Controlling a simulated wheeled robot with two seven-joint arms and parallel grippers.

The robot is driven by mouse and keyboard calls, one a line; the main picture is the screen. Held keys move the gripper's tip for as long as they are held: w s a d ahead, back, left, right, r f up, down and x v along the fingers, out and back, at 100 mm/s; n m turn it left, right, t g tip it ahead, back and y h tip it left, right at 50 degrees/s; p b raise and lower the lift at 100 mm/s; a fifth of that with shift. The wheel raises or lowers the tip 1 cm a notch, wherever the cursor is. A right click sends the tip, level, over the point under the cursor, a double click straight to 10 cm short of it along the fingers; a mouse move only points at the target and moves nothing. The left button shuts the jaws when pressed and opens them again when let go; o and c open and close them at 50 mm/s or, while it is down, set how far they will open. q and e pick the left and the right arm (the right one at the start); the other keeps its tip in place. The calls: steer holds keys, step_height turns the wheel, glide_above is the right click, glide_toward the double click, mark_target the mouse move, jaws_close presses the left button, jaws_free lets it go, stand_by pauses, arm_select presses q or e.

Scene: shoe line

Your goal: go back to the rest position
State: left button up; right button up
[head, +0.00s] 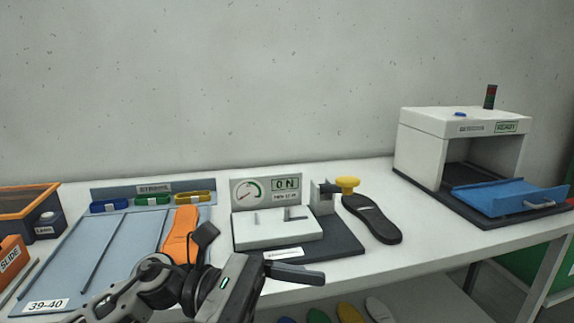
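My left gripper (250,254) is at the bottom centre of the head view, its arm coming in from the lower left. Its two dark fingers are spread wide apart, with nothing seen between them. It is in front of the grey-white press fixture (277,226) and partly covers the orange shoe piece (180,234) on the sorting tray. My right gripper is not in view.
The fixture has a dial, an "0 N" display and a yellow knob (347,184). A black sole (373,218) lies right of it. A white machine (460,140) with a blue tray (508,196) stands at right.

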arm_select(q)
steer(key=w+a+f+m+t+y, duration=0.2)
steer(key=a+f+m+t+y, duration=0.25)
steer(key=m+t, duration=0.9)
steer(key=w+a+f+m+t+y, duration=0.3)
steer(key=f+m+t, duration=0.4)
steer(key=m, duration=1.1)
steer(key=s+a+f+n+g+y, duration=0.2)
steer(key=s+a+f+n+y, duration=0.1)
steer(key=s+f+n, duration=0.3)
steer(key=s+a+f+n+g+y, duration=0.3)
steer(key=s+f+n, duration=0.3)
steer(key=f+n, duration=0.3)
steer(key=shift+s+a+f+g+y, duration=0.35)
steer(key=shift+a+f, duration=0.35)
